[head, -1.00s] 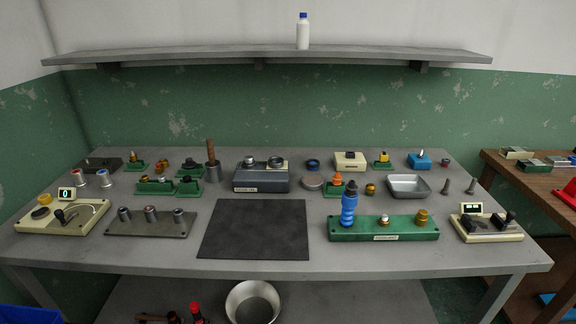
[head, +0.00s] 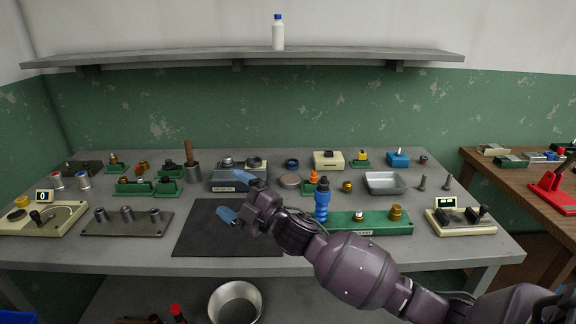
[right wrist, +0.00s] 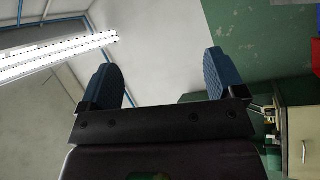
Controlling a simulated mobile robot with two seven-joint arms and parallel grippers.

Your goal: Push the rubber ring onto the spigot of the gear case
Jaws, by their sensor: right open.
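A grey box with a front label (head: 238,177), which looks like the gear case, stands at the middle back of the bench. Round metal and dark parts sit on its top; I cannot tell which is the spigot. A dark ring with blue in it (head: 291,163) lies to its right and may be the rubber ring; it is too small to be sure. My right gripper (head: 240,200) is open and empty above the black mat, in front of the box, hiding part of it. Its blue fingers stand wide apart in the right wrist view (right wrist: 165,80). My left gripper is out of view.
The black mat (head: 200,238) is bare. A blue bottle-like tool (head: 321,203) stands at the green fixture (head: 372,222), partly behind my right arm. A metal tray (head: 385,184) is at right. A post plate (head: 125,226) is at left. A shelf (head: 180,60) hangs above.

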